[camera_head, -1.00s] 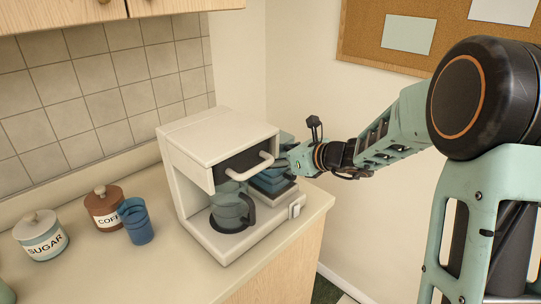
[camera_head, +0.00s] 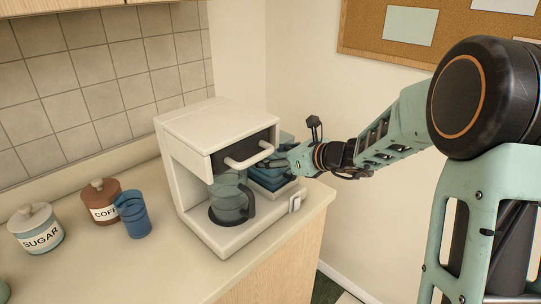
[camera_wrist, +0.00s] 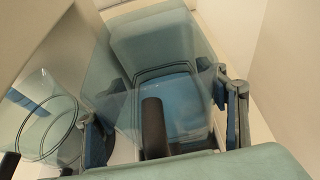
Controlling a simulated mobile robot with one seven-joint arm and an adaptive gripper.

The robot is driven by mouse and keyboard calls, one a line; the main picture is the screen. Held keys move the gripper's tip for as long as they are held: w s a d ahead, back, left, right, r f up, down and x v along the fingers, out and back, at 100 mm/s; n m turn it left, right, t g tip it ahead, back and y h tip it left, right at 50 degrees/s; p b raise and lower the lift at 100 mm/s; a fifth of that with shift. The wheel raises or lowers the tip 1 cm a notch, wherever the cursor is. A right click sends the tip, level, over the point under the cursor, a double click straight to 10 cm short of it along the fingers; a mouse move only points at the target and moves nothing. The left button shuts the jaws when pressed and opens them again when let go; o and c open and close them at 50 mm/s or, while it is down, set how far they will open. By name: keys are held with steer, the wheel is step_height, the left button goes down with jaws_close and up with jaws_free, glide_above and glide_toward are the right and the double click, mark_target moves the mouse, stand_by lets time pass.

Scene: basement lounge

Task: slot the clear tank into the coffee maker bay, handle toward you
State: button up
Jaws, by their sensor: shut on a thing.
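The white coffee maker (camera_head: 215,130) stands at the right end of the counter. The clear, teal-tinted tank (camera_head: 268,180) is at its right side, where the bay is, partly hidden by my gripper (camera_head: 288,160). In the wrist view my gripper (camera_wrist: 165,122) has one finger on either side of the tank's black upright handle (camera_wrist: 153,120) and is shut on the tank. Blue shows through the tank's clear walls (camera_wrist: 115,90). The tank looks upright, with its handle on my gripper's side. Whether its base is fully seated in the bay is hidden.
A glass carafe (camera_head: 228,200) sits under the coffee maker's pull handle (camera_head: 248,155). A blue cup (camera_head: 133,216), coffee canister (camera_head: 101,203) and sugar canister (camera_head: 37,232) stand to the left. The wall is close behind my arm; counter in front is clear.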

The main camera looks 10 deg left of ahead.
steer(key=shift+r, duration=0.1)
steer(key=o, duration=1.8)
steer(key=shift+o, duration=0.4)
steer(key=shift+o, duration=0.2)
steer(key=o, duration=0.3)
steer(key=shift+o, duration=0.2)
